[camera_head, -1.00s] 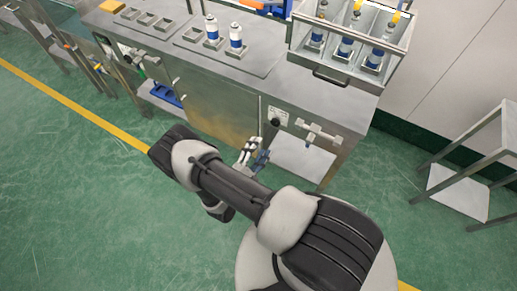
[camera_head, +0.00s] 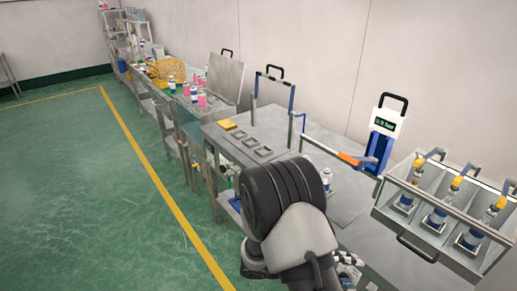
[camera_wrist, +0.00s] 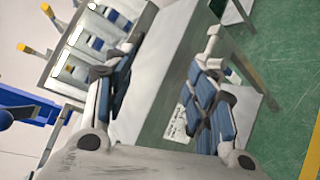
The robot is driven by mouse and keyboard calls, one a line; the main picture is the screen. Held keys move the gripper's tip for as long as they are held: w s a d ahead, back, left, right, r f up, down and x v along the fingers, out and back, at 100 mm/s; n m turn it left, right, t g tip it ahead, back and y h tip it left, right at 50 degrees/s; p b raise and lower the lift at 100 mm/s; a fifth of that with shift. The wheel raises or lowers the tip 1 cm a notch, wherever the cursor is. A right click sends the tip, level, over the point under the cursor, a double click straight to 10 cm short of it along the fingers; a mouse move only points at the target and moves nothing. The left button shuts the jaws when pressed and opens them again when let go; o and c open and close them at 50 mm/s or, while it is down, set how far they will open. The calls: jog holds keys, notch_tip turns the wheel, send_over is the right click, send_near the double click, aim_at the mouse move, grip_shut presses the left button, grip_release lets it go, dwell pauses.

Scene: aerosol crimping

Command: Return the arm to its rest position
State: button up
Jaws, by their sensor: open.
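My gripper (camera_wrist: 162,88) is open in the wrist view, its two blue-padded fingers spread wide with nothing held between them. Beyond the fingers are the grey front of the workbench and part of the green floor. In the head view my dark and white arm (camera_head: 292,222) rises at the lower middle, in front of the bench. It hides part of the bench top and front. My gripper is mostly hidden behind the arm there.
The steel workbench (camera_head: 345,205) carries empty square holders (camera_head: 247,142) and a blue-and-white device (camera_head: 385,130). A clear-fronted case (camera_head: 428,212) with several bottles stands at the right. A side bench (camera_head: 190,113) holds pink-and-white bottles. Green floor (camera_head: 75,170) is free at the left.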

jog(key=s+a+r+m+t+y, duration=0.2)
jog(key=s+a+r+y, duration=0.2)
jog(key=s+r+y, duration=0.3)
jog(key=s+a+r+m+t+y, duration=0.2)
jog(key=s+a+r+y, duration=0.3)
jog(key=r, duration=0.9)
jog(key=s+m+y, duration=0.1)
jog(key=s+y, duration=0.2)
jog(key=s, duration=0.2)
jog(key=shift+a+m+t, duration=0.15)
jog(key=shift+m+t, duration=0.15)
jog(key=shift+t, duration=0.1)
